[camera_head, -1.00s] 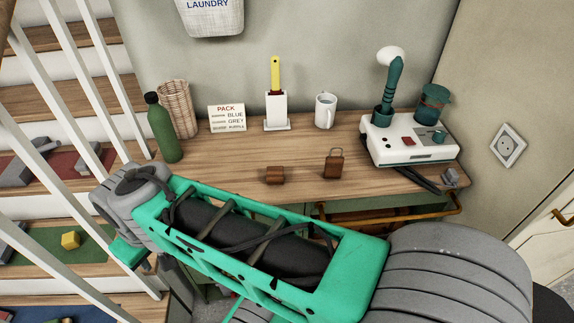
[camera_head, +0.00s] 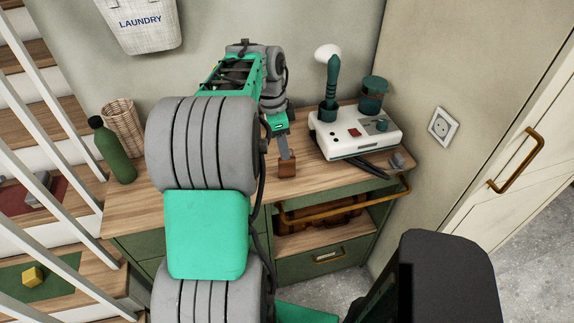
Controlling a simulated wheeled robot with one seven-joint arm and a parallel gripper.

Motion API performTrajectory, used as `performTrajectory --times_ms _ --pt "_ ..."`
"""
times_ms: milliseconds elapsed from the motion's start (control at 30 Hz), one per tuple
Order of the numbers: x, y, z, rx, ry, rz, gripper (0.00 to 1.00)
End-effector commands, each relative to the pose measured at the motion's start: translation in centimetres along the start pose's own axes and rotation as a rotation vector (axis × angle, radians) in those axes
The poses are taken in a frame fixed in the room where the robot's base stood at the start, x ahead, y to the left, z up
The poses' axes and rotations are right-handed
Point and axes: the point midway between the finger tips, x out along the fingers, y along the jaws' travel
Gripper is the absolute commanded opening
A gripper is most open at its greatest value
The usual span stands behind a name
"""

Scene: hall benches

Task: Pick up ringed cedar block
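The small brown block (camera_head: 287,168) on the wooden bench top stands where the ringed cedar block stood in the earlier view. Its ring cannot be made out now, with my gripper in front of or around it. My gripper (camera_head: 284,154) points down right at the top of this block, its grey fingers touching or almost touching it. The gap between the fingers cannot be seen, so whether they hold the ring is unclear. The block looks upright and on or very near the bench top. The second, plain brown block is hidden behind my arm.
A white console (camera_head: 355,135) with a green-handled brush and dark green jar stands right of the block. A green bottle (camera_head: 113,152) and wicker basket (camera_head: 123,128) stand at left. A brass rail (camera_head: 345,205) runs along the bench front. Stair railings are at far left.

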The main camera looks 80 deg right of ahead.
Motion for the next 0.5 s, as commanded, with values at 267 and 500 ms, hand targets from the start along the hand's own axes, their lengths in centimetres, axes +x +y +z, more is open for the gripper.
performTrajectory --times_ms 267,500 --pt "4.0 -0.2 -0.3 -0.005 -0.001 0.003 0.40" --pt "7.0 -0.4 -0.3 -0.006 0.000 -0.002 0.40"
